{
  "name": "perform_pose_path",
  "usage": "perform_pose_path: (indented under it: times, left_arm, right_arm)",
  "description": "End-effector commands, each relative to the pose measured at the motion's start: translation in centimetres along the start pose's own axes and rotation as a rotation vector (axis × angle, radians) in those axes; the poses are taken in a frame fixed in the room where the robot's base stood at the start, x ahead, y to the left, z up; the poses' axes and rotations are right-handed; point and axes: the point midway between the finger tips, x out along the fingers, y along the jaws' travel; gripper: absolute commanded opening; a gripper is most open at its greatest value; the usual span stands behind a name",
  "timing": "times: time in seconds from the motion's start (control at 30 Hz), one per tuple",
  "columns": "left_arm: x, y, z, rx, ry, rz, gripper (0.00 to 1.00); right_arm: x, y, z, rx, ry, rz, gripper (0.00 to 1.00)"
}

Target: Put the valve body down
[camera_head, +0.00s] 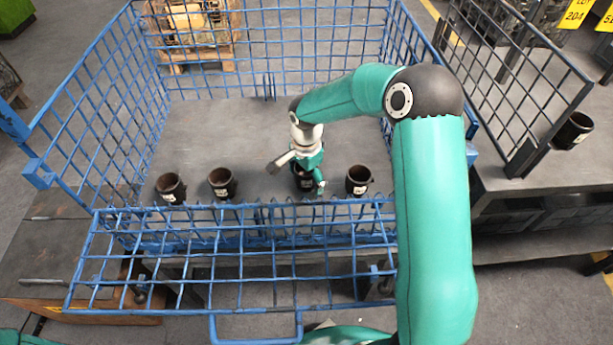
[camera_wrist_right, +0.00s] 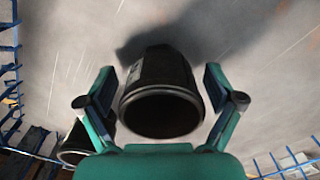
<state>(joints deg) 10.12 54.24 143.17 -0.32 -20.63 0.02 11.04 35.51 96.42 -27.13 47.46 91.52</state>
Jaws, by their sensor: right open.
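A dark valve body (camera_head: 303,183) with a pale label stands upright on the grey floor of the blue wire crate (camera_head: 200,130), near its front side. My right gripper (camera_head: 309,180) reaches down over it and partly hides it. In the right wrist view the valve body (camera_wrist_right: 160,85) lies between the two fingers of the open right gripper (camera_wrist_right: 159,78). A gap shows on each side, so the fingers look clear of it. My left gripper is not in view.
More valve bodies stand in the crate's front row: two to the left (camera_head: 171,187) (camera_head: 221,182) and one to the right (camera_head: 358,180). Another (camera_head: 573,131) is on the right bench (camera_head: 510,170). Mesh walls surround the crate; its floor behind the row is clear.

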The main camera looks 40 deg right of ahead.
Motion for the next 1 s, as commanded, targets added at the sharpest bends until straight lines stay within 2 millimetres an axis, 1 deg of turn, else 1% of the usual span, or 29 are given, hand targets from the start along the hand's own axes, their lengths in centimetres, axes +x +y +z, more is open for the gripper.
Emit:
perform_pose_path:
  times: [0.17,0.27,0.37,0.6,0.7,0.83,1.0]
  left_arm:
    - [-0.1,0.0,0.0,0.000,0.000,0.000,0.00]
    - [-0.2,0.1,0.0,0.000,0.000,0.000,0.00]
    - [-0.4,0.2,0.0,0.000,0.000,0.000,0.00]
    - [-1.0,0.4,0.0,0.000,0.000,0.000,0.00]
    - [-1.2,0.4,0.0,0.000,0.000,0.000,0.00]
    - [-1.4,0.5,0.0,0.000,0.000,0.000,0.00]
    - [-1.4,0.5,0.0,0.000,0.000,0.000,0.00]
  right_arm:
    - [-0.6,-0.1,0.0,0.000,0.001,-0.003,0.92]
    - [-1.6,-0.1,0.0,0.000,0.001,-0.004,0.92]
    - [-3.3,-0.2,0.0,0.000,0.001,-0.006,0.92]
    - [-8.2,-0.2,0.0,-0.001,0.001,-0.006,0.92]
    - [-9.9,-0.1,0.0,0.000,0.001,-0.005,0.92]
    - [-11.4,-0.1,0.1,-0.001,0.000,-0.003,0.92]
    - [-12.1,-0.1,0.1,-0.002,0.000,-0.001,0.92]
